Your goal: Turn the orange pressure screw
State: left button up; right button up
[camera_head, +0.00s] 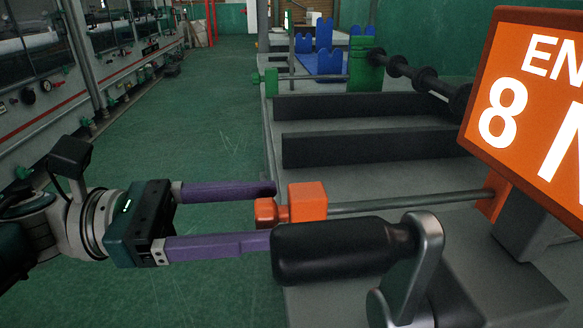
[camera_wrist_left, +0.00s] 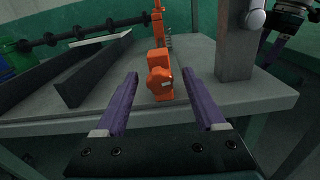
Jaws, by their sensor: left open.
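The orange pressure screw (camera_head: 267,212) has a knobbed head against an orange block (camera_head: 308,201) at the near-left edge of the grey machine bed. In the left wrist view the screw head (camera_wrist_left: 160,84) sits centred ahead, in line with the gap between my fingers. My left gripper (camera_head: 271,215) is open, with one purple finger on each side of the head and visible space between. I see no contact. What looks like my right gripper (camera_wrist_left: 272,50) shows partly at the upper right of the left wrist view; its jaw state is unclear.
A black crank handle (camera_head: 335,250) on a metal lever lies close beside my left gripper's near finger. Dark rails (camera_head: 365,147) cross the bed behind. Green floor (camera_head: 190,100) is open at left.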

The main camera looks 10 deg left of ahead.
pick_arm(q)
grip_shut()
dwell(0.6)
